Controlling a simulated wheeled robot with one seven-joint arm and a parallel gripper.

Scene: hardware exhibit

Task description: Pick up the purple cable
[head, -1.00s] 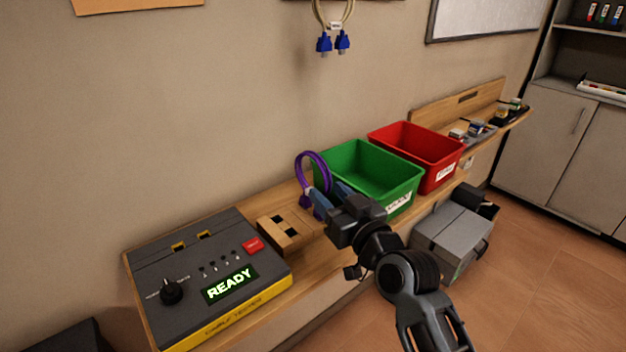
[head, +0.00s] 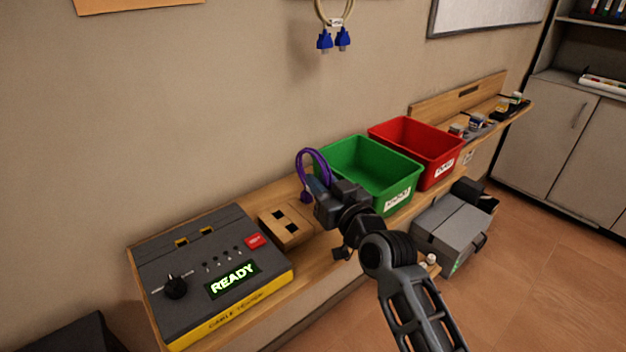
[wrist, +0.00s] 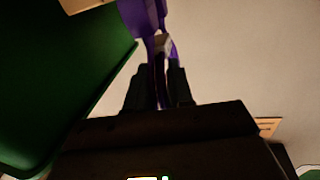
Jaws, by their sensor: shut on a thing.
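The purple cable (head: 313,154) forms an upright loop above the shelf, left of the green bin, with a connector end hanging at its left. My gripper (head: 316,188) is at the loop's lower part and shut on it. In the wrist view the purple cable (wrist: 146,18) runs down between the fingers of my gripper (wrist: 159,88). The fingers hide the gripped part of the cable. I cannot tell whether the cable touches the shelf.
A green bin (head: 345,184) and a red bin (head: 413,130) stand to the right. A wooden block with slots (head: 287,226) and a cable tester (head: 205,277) reading READY are to the left. A beige cable with blue plugs (head: 334,40) hangs on the wall. A grey box (head: 447,228) is below.

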